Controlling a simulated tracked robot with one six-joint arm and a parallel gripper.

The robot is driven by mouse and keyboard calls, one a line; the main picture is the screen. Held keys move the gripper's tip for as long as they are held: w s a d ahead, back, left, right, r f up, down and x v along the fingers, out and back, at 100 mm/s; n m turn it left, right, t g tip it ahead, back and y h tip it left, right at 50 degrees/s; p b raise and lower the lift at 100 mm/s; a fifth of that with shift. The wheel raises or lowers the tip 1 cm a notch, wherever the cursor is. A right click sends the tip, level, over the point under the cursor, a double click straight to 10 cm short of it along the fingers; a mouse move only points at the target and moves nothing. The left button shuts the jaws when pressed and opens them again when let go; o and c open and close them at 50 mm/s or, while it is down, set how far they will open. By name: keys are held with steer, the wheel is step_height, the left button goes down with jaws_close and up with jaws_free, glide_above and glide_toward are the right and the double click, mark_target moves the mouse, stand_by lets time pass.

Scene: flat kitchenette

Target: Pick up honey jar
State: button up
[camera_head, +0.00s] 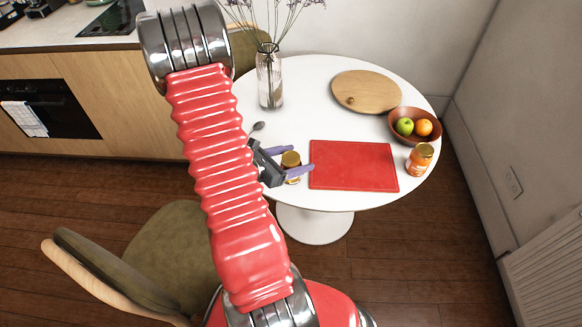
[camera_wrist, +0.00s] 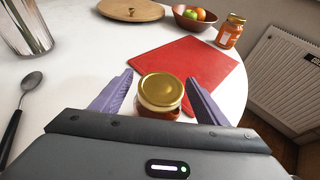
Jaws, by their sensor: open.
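A small jar with a gold lid, which looks like the honey jar (camera_head: 291,160), stands upright on the white round table, just left of the red cutting board. It also shows in the wrist view (camera_wrist: 160,94), between my two purple fingers. My gripper (camera_head: 289,161) is open, with a finger on each side of the jar and a visible gap on both sides in the wrist view (camera_wrist: 158,90). The jar's lower part is partly hidden by my gripper's body. A second jar (camera_head: 419,159), orange with a gold lid, stands at the table's right edge.
The red cutting board (camera_head: 352,166) lies right of the jar. A glass vase (camera_head: 269,78), a spoon (camera_wrist: 24,100), a round wooden board (camera_head: 368,92) and a fruit bowl (camera_head: 430,134) are on the white table (camera_head: 310,85). A chair (camera_head: 170,255) stands left of it.

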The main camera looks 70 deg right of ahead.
steer(key=shift+x, duration=1.05)
steer(key=shift+c, duration=0.5)
steer(key=c, duration=1.6)
steer(key=shift+r, duration=0.1)
jaws_close()
step_height(320, 180, up, 10)
